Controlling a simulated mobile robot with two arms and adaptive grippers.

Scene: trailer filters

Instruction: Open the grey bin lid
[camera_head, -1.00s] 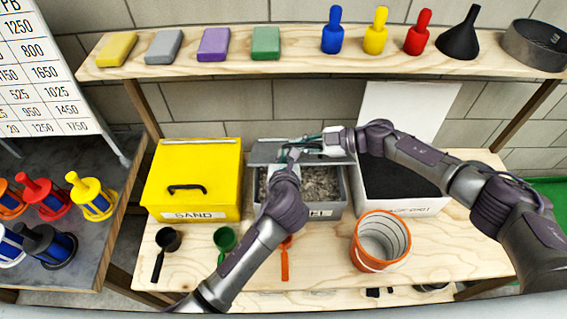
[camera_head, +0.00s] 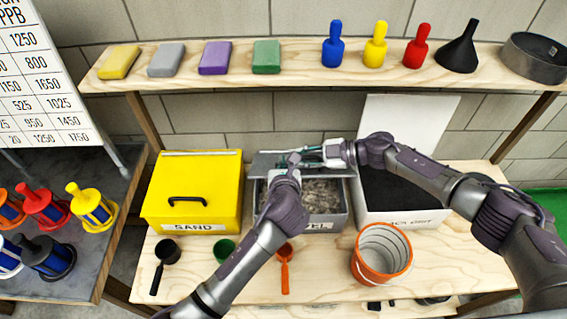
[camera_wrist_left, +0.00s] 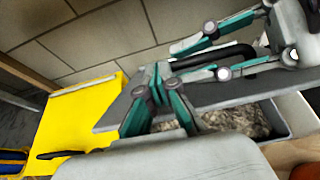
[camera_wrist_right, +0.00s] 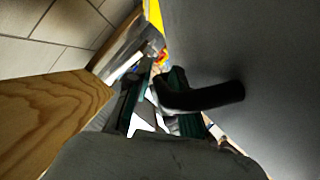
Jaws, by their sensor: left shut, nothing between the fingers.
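The grey bin (camera_head: 335,221) stands in the middle of the bench, with gravel (camera_head: 322,193) showing inside. Its grey lid (camera_head: 262,161) is tilted up at the back, so the front is open. The lid's black handle shows in the left wrist view (camera_wrist_left: 238,52) and the right wrist view (camera_wrist_right: 205,97). My right gripper (camera_head: 304,157) is at the handle, its fingers on either side; whether they clamp it is unclear. My left gripper (camera_head: 289,158) is shut and empty at the lid's front edge; its fingertips also show in the left wrist view (camera_wrist_left: 158,85).
A closed yellow sand bin (camera_head: 195,195) stands left of the grey bin; an open white bin (camera_head: 412,215) with black grit stands right. A loaded shelf (camera_head: 300,72) runs above, behind the arms.

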